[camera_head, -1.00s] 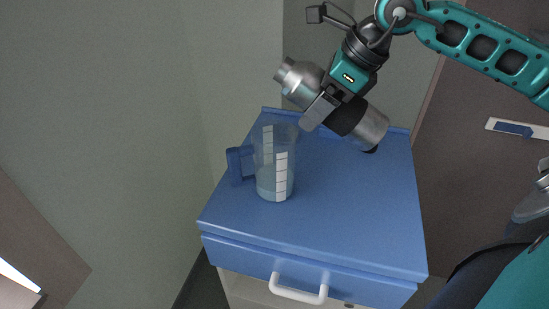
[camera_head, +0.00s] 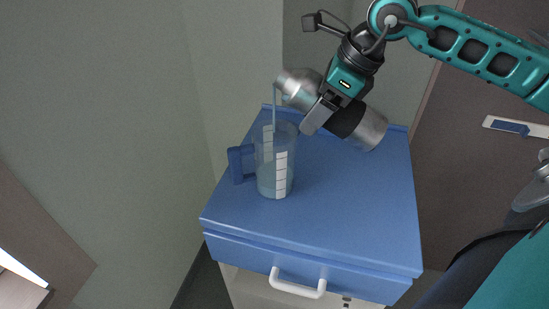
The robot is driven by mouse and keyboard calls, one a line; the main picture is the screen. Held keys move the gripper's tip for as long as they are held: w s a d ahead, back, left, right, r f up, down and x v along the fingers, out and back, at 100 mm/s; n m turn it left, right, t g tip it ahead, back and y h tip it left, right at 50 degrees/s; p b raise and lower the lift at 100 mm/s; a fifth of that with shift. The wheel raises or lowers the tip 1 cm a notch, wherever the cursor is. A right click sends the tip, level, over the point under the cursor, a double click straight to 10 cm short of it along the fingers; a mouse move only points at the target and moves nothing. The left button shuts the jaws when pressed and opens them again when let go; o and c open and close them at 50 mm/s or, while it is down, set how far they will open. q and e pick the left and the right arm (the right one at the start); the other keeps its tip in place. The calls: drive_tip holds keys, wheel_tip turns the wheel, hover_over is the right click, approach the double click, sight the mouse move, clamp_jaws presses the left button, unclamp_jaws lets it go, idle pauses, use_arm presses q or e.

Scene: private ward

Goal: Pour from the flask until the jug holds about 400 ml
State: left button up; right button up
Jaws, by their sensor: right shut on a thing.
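The clear jug (camera_head: 264,160) with a blue handle and white scale strips stands upright on the blue cabinet top. Some pale liquid is in its lower part; I cannot read the exact level. The silver flask (camera_head: 297,85) with a black band is tilted above and to the right of the jug, mouth to the left. A thin pale stream (camera_head: 274,108) falls from its mouth into the jug. My right gripper (camera_head: 318,112) is shut around the flask's middle. My left gripper is not in view.
The blue cabinet top (camera_head: 345,215) is bare to the right of and in front of the jug. A white drawer handle (camera_head: 297,284) sticks out at the front. A grey-green wall stands behind and to the left.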

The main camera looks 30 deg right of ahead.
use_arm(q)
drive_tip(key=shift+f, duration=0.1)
use_arm(e)
drive_tip(key=shift+f, duration=0.15)
drive_tip(key=shift+s+d+f+g+h, duration=0.15)
drive_tip(key=shift+f+g+h, duration=0.45)
drive_tip(key=shift+g, duration=0.1)
idle(2.0)
drive_tip(key=shift+f, duration=0.25)
drive_tip(key=shift+f+g+h, duration=0.3)
drive_tip(key=shift+g, duration=0.1)
idle(2.7)
drive_tip(key=shift+d, duration=0.1)
